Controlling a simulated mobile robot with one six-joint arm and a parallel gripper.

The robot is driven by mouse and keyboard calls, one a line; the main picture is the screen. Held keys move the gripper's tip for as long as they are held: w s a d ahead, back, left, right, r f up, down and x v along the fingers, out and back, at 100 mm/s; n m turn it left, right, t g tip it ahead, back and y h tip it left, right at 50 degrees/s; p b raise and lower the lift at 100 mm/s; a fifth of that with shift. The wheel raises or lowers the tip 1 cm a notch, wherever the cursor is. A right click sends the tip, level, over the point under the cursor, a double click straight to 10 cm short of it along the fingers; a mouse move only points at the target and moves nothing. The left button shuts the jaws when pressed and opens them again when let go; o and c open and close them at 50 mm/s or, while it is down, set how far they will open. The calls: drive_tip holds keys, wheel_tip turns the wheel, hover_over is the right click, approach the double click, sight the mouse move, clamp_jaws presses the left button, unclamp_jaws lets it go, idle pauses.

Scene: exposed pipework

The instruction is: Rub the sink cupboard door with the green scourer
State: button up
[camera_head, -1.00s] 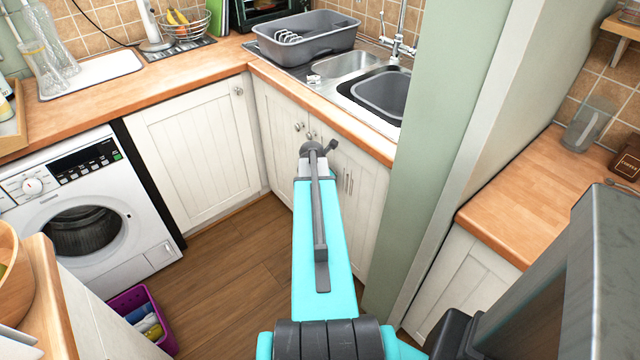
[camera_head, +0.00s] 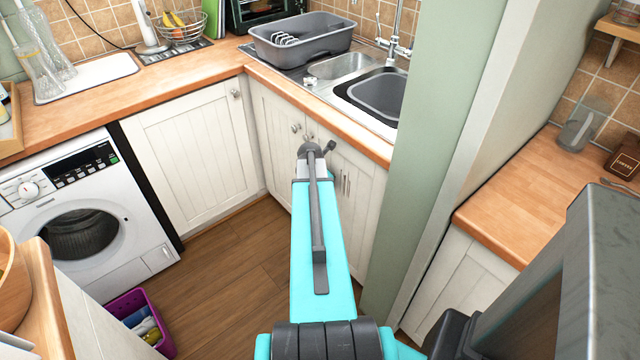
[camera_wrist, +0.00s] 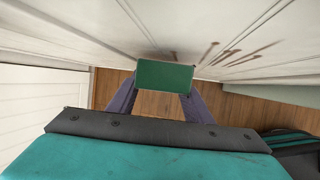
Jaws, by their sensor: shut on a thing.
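The green scourer (camera_wrist: 165,76) is a flat dark-green rectangle in the wrist view. My gripper (camera_wrist: 160,90) is shut on it, with one grey finger at each side. The white sink cupboard door (camera_wrist: 240,28) fills the upper part of that view, just past the scourer, and several brown streaks show on it. I cannot tell whether the scourer touches the door. In the head view the sink cupboard door (camera_head: 362,208) stands under the sink, partly behind my arm. My gripper and the scourer are hidden there.
A grey sink (camera_head: 378,93) and dish rack (camera_head: 303,40) sit on the wooden worktop above. A green wall end (camera_head: 437,130) stands close on the right. A washing machine (camera_head: 75,215) and purple crate (camera_head: 168,345) are at left. Brown floor (camera_head: 235,275) is clear between.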

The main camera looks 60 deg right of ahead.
drive_tip(key=shift+s+d, duration=0.15)
drive_tip(key=shift+d, duration=0.3)
idle(0.3)
drive_tip(key=shift+s, duration=0.15)
drive_tip(key=shift+s+a, duration=0.3)
drive_tip(key=shift+s, duration=0.5)
drive_tip(key=shift+s+a, duration=0.25)
drive_tip(key=shift+s, duration=0.55)
drive_tip(key=shift+s, duration=0.1)
drive_tip(key=shift+s+a+p, duration=0.15)
drive_tip(key=shift+s+a, duration=0.2)
drive_tip(key=shift+s, duration=0.45)
drive_tip(key=shift+s+a+p, duration=0.15)
drive_tip(key=shift+s+a, duration=0.15)
drive_tip(key=shift+s, duration=0.45)
drive_tip(key=shift+s+a, duration=0.2)
drive_tip(key=shift+s, duration=0.7)
drive_tip(key=shift+s+a, duration=0.15)
drive_tip(key=shift+s, duration=0.7)
